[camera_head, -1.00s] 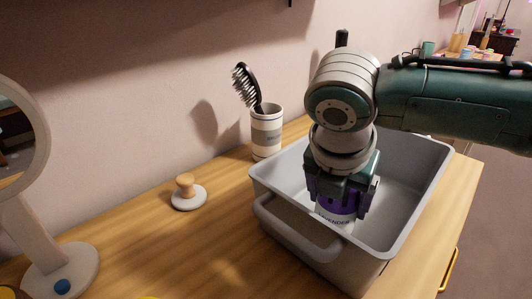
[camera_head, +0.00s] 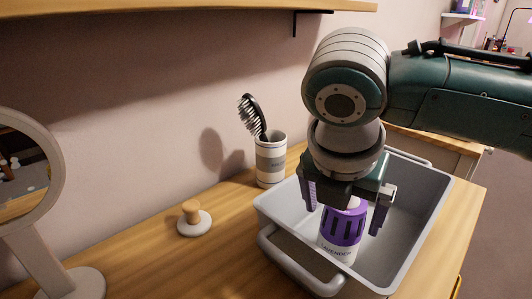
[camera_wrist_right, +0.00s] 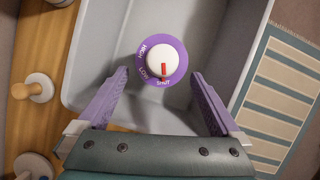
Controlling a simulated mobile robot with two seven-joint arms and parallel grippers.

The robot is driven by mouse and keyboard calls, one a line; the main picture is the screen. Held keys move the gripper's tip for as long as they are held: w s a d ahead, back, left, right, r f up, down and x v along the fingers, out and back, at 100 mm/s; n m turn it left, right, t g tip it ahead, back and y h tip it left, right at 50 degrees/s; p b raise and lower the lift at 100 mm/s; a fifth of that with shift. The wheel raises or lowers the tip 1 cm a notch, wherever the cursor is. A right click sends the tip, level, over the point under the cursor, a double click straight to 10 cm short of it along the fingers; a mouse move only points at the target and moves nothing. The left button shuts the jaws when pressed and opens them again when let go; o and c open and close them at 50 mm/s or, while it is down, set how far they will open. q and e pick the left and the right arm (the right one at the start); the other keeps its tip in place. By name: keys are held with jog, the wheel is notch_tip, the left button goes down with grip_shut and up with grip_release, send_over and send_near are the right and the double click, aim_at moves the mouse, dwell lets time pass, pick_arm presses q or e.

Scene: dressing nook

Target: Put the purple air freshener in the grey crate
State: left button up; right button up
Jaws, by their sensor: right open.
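The purple air freshener (camera_head: 340,229) has a purple slotted band above a white base lettered LAVENDER. It stands upright inside the grey crate (camera_head: 415,217), near the handle end. The right wrist view shows its round top and white dial (camera_wrist_right: 162,60) from above, with the crate floor (camera_wrist_right: 101,38) around it. My right gripper (camera_head: 345,209) is open above and around it. Its purple-padded fingers (camera_wrist_right: 160,76) are spread on either side, with gaps to the freshener. My left gripper is not in view.
A striped cup (camera_head: 270,164) with a black hairbrush (camera_head: 252,116) stands behind the crate. A white-based wooden knob (camera_head: 194,219) and a round mirror (camera_head: 38,170) are to the left. A wall shelf (camera_head: 200,5) hangs above. Clear wood tabletop (camera_head: 150,257) lies left of the crate.

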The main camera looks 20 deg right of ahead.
jog(key=p+v, duration=0.1)
jog(key=v, duration=0.5)
dwell(0.3)
